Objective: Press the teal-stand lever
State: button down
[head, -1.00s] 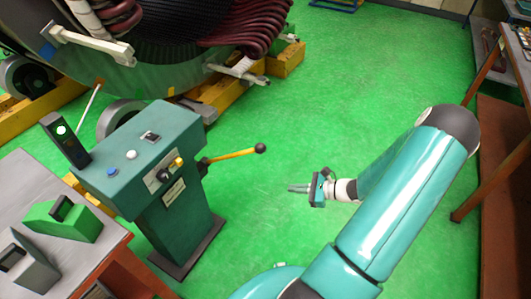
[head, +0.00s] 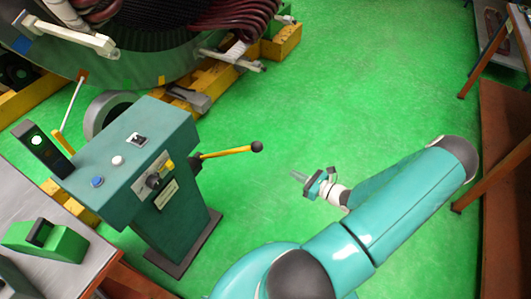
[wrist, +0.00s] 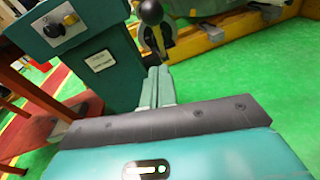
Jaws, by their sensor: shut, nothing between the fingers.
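The teal stand (head: 150,135) stands left of centre in the head view. Its lever (head: 225,153) is a yellow rod with a black ball knob, sticking out to the right from the stand's side. My gripper (head: 296,176) is shut and empty, to the right of and below the knob in the picture, apart from it. In the wrist view the shut fingers (wrist: 158,78) point toward the stand (wrist: 95,60). The black knob (wrist: 150,12) shows just beyond the fingertips near the top edge. The yellow rod is mostly hidden there.
A large stator (head: 140,50) on yellow beams stands behind the stand. A grey table (head: 70,255) with a green block (head: 45,240) is at lower left. A brown bench (head: 500,150) lines the right. Green floor is clear between stand and bench.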

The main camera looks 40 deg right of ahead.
jog(key=r+x, duration=0.3)
jog(key=x, duration=0.9)
jog(key=shift+w, duration=0.45)
jog(key=shift+a, duration=0.15)
